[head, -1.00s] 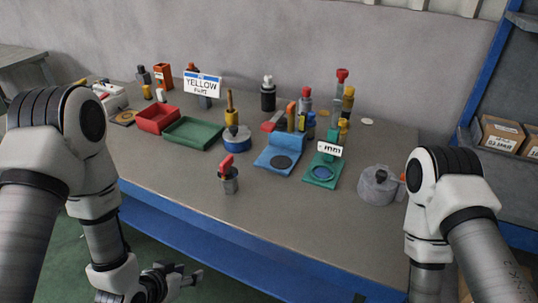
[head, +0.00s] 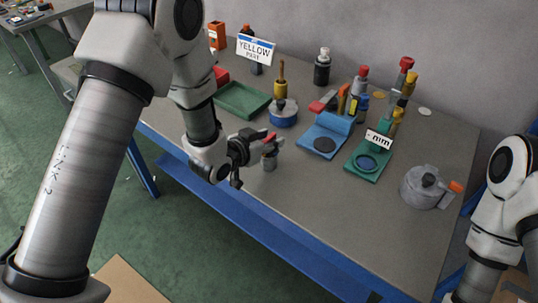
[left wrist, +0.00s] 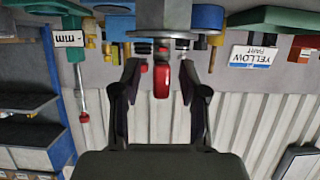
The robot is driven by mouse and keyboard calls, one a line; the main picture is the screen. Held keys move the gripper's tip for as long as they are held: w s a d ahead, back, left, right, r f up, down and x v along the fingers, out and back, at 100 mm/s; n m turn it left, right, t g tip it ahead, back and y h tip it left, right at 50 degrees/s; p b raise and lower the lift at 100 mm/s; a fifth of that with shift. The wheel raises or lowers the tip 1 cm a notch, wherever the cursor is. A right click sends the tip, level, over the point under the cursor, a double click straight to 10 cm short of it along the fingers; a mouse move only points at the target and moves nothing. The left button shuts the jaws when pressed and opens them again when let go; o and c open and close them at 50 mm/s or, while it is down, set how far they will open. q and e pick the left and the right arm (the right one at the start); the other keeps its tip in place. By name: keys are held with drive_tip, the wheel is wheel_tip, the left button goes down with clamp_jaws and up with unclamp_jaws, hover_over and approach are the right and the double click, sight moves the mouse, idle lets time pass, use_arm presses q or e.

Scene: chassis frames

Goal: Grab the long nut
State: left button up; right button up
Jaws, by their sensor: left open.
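I cannot single out a long nut for certain. A small grey metal cylinder (head: 269,161) stands near the table's front edge, with a red upright piece (head: 268,138) on top. My left gripper (head: 257,158) is right at this cylinder and partly hides it. In the left wrist view, upside down, my left gripper (left wrist: 160,78) is open. The red piece (left wrist: 161,80) shows between its fingers with gaps on both sides, and the grey body (left wrist: 177,14) is above it. My right gripper is out of view; only part of my right arm shows at the right edge.
Behind are a green tray (head: 243,100), a blue round-based stand (head: 284,114), a blue holder (head: 325,137), a green stand with an "mm" sign (head: 368,163) and a grey round pot (head: 424,189). A "YELLOW PART" sign (head: 255,49) stands behind. The front tabletop is clear.

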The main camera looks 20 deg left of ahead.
use_arm(q)
drive_tip(key=shift+f, duration=0.1)
clamp_jaws()
drive_tip(key=shift+r, duration=0.2)
